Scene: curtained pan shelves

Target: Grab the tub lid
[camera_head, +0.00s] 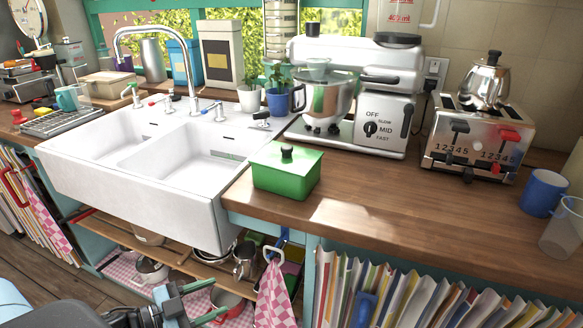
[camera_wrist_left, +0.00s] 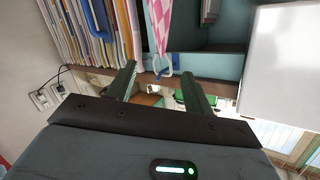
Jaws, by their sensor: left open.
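The green tub (camera_head: 285,178) stands on the wooden counter just right of the sink. Its green tub lid (camera_head: 268,158) is on top, with a dark round knob (camera_head: 287,153) in the middle. My left gripper (camera_head: 217,298) is low in front of the counter, below and left of the tub and well apart from it. Its two fingers are spread and empty; they also show in the left wrist view (camera_wrist_left: 158,64). A small green patch beyond the fingers there may be the tub, but I cannot tell. My right gripper is not in view.
The white sink (camera_head: 135,190) is left of the tub, and the stand mixer (camera_head: 355,85) is behind it. A toaster (camera_head: 477,140) and blue mug (camera_head: 542,192) stand right. A pink checked cloth (camera_head: 273,292) hangs below the counter edge. The counter front is clear.

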